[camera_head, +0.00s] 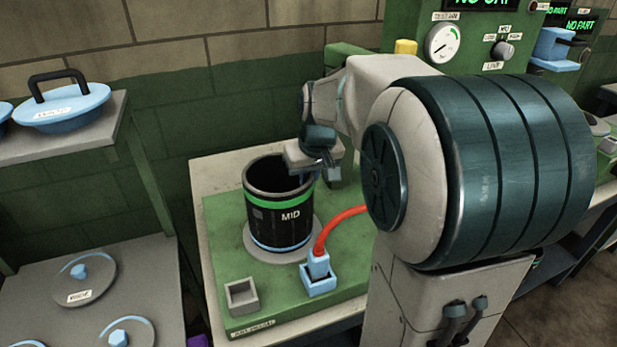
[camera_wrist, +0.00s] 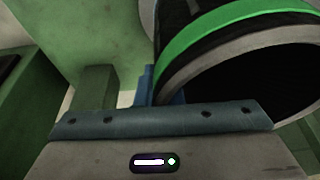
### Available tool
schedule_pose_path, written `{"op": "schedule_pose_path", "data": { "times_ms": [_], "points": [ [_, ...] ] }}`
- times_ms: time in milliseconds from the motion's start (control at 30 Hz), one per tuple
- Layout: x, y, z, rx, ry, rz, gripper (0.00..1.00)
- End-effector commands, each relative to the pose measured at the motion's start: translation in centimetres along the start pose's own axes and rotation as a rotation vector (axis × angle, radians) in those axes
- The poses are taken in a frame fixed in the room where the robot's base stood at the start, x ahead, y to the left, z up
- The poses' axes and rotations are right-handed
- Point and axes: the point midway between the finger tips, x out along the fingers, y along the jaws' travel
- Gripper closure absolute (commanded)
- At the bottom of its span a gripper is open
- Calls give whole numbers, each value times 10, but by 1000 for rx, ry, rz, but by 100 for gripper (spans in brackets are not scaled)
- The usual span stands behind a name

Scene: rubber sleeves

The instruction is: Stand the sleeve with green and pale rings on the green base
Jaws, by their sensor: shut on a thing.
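The sleeve (camera_head: 279,217) is a black open-topped cylinder marked MID, with a green ring near its top and a pale bluish ring low down. It is upright over the round grey disc (camera_head: 256,250) on the green base (camera_head: 221,225). I cannot tell whether its bottom touches the disc. My gripper (camera_head: 312,168) is shut on the sleeve's wall at the right side of its rim. In the wrist view the sleeve (camera_wrist: 215,48) shows its green ring, pale rim and dark inside. The fingertips are mostly hidden.
A blue plug (camera_head: 318,265) with a red cable (camera_head: 341,225) sits in a socket at the base's front right. A grey square holder (camera_head: 242,296) stands at the front left. A shelf (camera_head: 95,125) with a blue lid is at left; a panel with a gauge (camera_head: 443,43) stands behind.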

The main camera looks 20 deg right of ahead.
Motion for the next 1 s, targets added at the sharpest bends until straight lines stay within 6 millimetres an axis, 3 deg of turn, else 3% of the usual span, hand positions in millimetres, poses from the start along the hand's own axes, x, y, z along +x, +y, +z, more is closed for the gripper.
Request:
{"op": "schedule_pose_path", "data": {
  "times_ms": [133, 200, 233, 633, 1000],
  "points": [
    [3, 0, 0, 1, 3, 0, 100],
    [2, 0, 1, 0, 0, 0, 76],
    [2, 0, 1, 0, 0, 0, 70],
    [-5, 0, -1, 0, 3, 0, 70],
    [-80, 0, -1, -1, 6, 1, 70]
  ]
}}
